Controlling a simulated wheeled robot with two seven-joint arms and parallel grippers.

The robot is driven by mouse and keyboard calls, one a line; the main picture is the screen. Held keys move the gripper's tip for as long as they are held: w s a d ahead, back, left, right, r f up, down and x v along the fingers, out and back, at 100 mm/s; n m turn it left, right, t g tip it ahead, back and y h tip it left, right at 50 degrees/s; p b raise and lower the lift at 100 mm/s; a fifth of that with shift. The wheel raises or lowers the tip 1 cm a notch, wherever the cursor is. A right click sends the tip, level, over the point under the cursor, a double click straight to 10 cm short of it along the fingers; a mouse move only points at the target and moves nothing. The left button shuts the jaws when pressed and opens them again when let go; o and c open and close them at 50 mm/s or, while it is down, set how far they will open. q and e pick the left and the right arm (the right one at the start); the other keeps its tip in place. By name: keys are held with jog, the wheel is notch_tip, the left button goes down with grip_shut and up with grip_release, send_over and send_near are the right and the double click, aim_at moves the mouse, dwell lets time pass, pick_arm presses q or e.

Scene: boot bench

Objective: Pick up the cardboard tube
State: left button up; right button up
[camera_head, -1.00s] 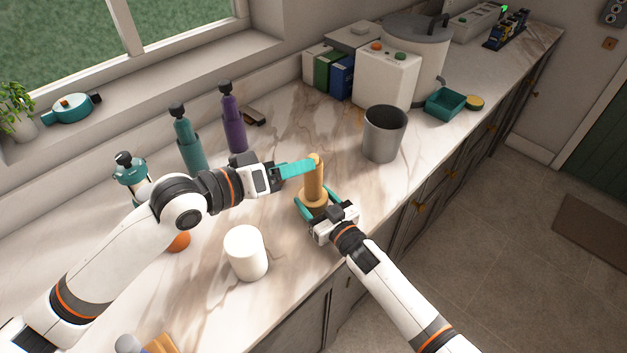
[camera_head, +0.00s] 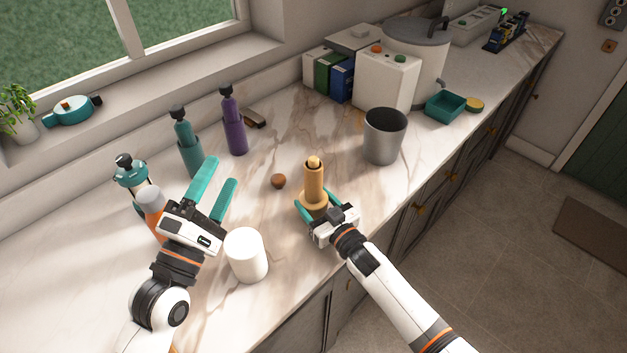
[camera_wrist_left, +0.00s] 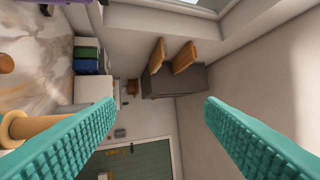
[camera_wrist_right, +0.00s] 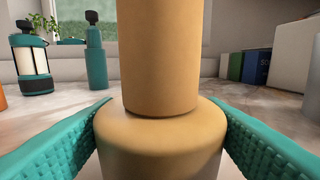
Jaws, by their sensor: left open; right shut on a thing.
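The cardboard tube (camera_head: 313,183) is a tan upright cylinder around a post, whose pale rounded tip (camera_head: 314,162) shows above it. It stands on a wider tan round base (camera_head: 312,203). In the right wrist view the tube (camera_wrist_right: 158,60) rises from the base (camera_wrist_right: 160,140). My right gripper (camera_head: 318,213) is shut on that base, with a teal finger on each side, below the tube. My left gripper (camera_head: 215,185) is open and empty, well to the left of the tube. Part of the tan stand (camera_wrist_left: 18,128) shows at the left wrist view's left edge.
A white roll (camera_head: 246,255) stands right beside my left gripper. Behind are a teal bottle (camera_head: 188,145), a purple bottle (camera_head: 234,125) and a brown ball (camera_head: 278,181). A grey metal bin (camera_head: 384,140) stands behind and right of the tube. The counter's front edge is close on the right.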

aim_at(309, 183)
pick_arm(q)
jog(key=w+d+f+m+g+y, duration=0.1)
jog(key=w+d+f+m, duration=0.2)
jog(key=d+f+m, duration=0.1)
jog(key=w+d+f+m+g+y, duration=0.1)
jog(key=w+d+f+m, duration=0.2)
jog(key=d+f+m, duration=0.2)
jog(key=w+d+f+m+g, duration=0.1)
jog(key=w+d+f+m, duration=0.3)
jog(key=m, duration=0.4)
jog(key=shift+d+f+y, duration=0.2)
jog(key=shift+f+y, duration=0.2)
jog(key=shift+f, duration=0.2)
jog(key=x, duration=0.7)
jog(key=shift+d+f, duration=0.3)
jog(key=shift+f, duration=0.1)
jog(key=c, duration=1)
